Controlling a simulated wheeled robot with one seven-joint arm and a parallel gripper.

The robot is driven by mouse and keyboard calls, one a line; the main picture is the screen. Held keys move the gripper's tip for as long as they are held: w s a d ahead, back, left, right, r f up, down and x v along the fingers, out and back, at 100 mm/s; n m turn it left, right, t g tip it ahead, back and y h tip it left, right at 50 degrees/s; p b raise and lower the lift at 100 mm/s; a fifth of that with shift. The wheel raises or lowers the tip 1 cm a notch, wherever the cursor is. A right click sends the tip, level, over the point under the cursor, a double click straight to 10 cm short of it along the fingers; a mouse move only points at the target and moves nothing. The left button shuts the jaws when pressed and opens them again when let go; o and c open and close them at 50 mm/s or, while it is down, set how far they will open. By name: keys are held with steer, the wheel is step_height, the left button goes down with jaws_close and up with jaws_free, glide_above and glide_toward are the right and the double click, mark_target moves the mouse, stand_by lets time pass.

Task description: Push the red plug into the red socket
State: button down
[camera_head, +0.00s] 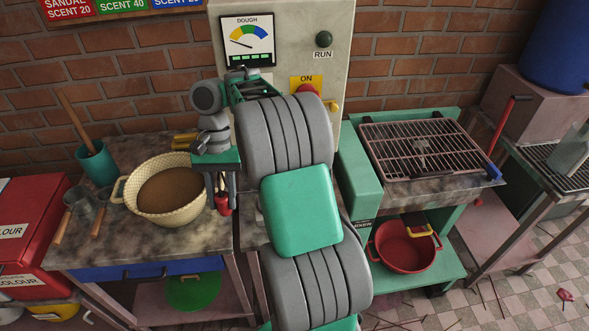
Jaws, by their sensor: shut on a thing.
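My gripper (222,204) points down over the stone-topped table, just right of the cream basket. Its dark fingers are shut on a small red thing, which looks like the red plug (223,203). Its lower end is close to the table top; I cannot tell whether it touches. The red socket cannot be made out for sure. A red round part (307,92) shows by the yellow ON plate on the grey machine panel, partly hidden by my arm. My arm also covers the middle of the scene and the lower part of the machine.
The cream basket (136,197) of brown dough stands left of my gripper. The grey panel (285,20) rises behind. A wire rack (425,150) and a red pot (405,250) are at right.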

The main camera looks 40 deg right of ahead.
steer(key=s+d+f+m+t, duration=0.1)
steer(key=s+d+m+t, duration=0.15)
steer(key=d+m, duration=0.75)
steer(key=s+d+m+t, duration=0.2)
steer(key=d+m+t, duration=0.2)
steer(key=d+m, duration=0.6)
step_height(320, 180, down, 5)
steer(key=b, duration=0.6)
steer(key=shift+d+f, duration=0.15)
steer(key=shift+f, duration=0.05)
steer(key=shift+r, duration=0.15)
steer(key=shift+p, duration=1.1)
steer(key=shift+f, duration=1.55)
steer(key=c, duration=0.9)
jaws_free()
